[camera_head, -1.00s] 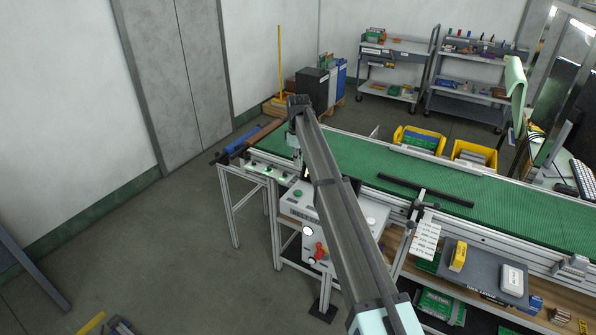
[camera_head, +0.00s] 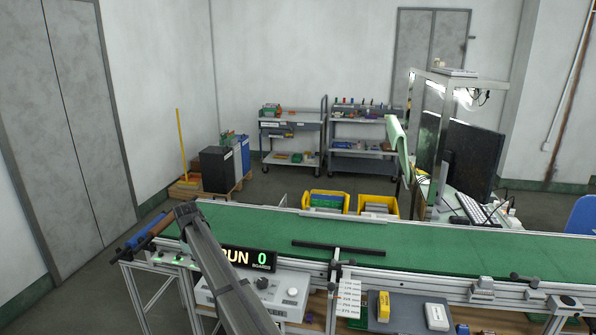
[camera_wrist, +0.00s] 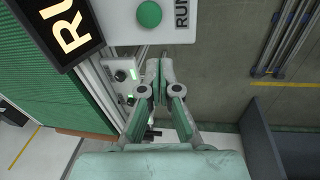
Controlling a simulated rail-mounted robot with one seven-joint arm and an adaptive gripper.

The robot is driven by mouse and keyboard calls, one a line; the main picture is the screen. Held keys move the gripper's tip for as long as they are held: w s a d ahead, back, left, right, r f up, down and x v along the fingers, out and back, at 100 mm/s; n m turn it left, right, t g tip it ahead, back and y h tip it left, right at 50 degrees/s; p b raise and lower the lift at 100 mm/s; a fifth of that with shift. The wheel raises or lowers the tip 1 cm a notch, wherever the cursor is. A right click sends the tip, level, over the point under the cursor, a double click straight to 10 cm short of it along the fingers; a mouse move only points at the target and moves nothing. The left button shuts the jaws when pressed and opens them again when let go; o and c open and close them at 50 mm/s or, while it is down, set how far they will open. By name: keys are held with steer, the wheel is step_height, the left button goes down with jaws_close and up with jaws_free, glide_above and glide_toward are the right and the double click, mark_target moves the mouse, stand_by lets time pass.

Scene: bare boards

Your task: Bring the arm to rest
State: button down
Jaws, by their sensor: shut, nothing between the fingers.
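My gripper (camera_wrist: 161,80) shows in the wrist view with its two fingers together and nothing between them. It is over the front edge of the conveyor, beside the control box with a green button (camera_wrist: 149,14) and a small switch panel with green lights (camera_wrist: 120,76). I cannot tell its exact gap to them. In the head view my arm reaches from the bottom edge up to the left end of the green conveyor (camera_head: 420,245); my gripper is hidden there.
A black bar (camera_head: 338,247) lies on the belt. Yellow bins (camera_head: 326,201) stand behind it. Floor is open left of the conveyor.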

steer(key=s+a+f+m+t+y+b, duration=0.15)
steer(key=s+f, duration=0.25)
steer(key=f, duration=0.4)
steer(key=s+a+f+t+b, duration=0.2)
steer(key=s+a+f+t, duration=0.15)
steer(key=f, duration=0.35)
steer(key=s+d+f+m+g+h+p, duration=0.15)
steer(key=s+d+f, duration=0.5)
steer(key=d, duration=0.65)
steer(key=s+d+f+m+g, duration=0.2)
steer(key=s+d+f, duration=0.2)
steer(key=d+f, duration=0.65)
steer(key=s+d+f+m+g+h+p, duration=0.15)
steer(key=s+d+f, duration=0.4)
steer(key=d, duration=0.95)
steer(key=s+d+f+m+g, duration=0.2)
steer(key=s+d, duration=0.5)
steer(key=s, duration=0.1)
steer(key=s+d+f+m+g, duration=0.2)
steer(key=s+d+f, duration=0.1)
steer(key=s+d, duration=0.45)
steer(key=s+d+r+m+g+p, duration=0.1)
steer(key=s+d, duration=0.3)
steer(key=s, duration=0.8)
steer(key=s+d+r+m+g+y+p, duration=0.1)
steer(key=s+d+m+g, duration=0.2)
steer(key=s, duration=0.9)
steer(key=shift+s+d+r+m+g, duration=0.15)
steer(key=shift+d+r+m+g, duration=0.15)
steer(key=shift+d+m+g, duration=0.25)
